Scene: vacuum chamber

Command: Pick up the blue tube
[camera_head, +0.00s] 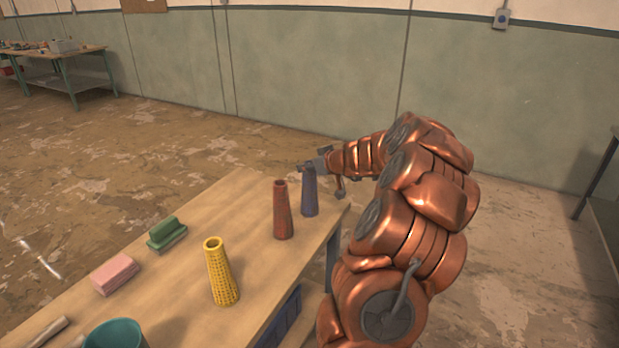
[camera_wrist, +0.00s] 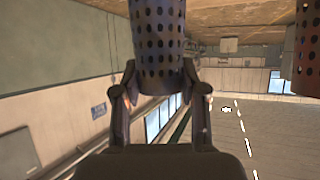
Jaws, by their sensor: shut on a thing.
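The blue tube (camera_head: 310,195) is a tapered, perforated tube standing upright near the far right corner of the wooden table (camera_head: 190,236). My gripper (camera_head: 309,166) reaches in from the right at the tube's top and is shut on it. In the wrist view the blue tube (camera_wrist: 158,45) fills the top middle, with round holes in its wall, and the fingers of my gripper (camera_wrist: 157,85) close on it from both sides. I cannot tell whether the tube's base touches the table.
A red tube (camera_head: 282,210) stands close left of the blue one; it also edges into the wrist view (camera_wrist: 308,48). A yellow tube (camera_head: 220,272), a green block (camera_head: 166,235), a pink block (camera_head: 115,274) and a teal container (camera_head: 114,335) are nearer.

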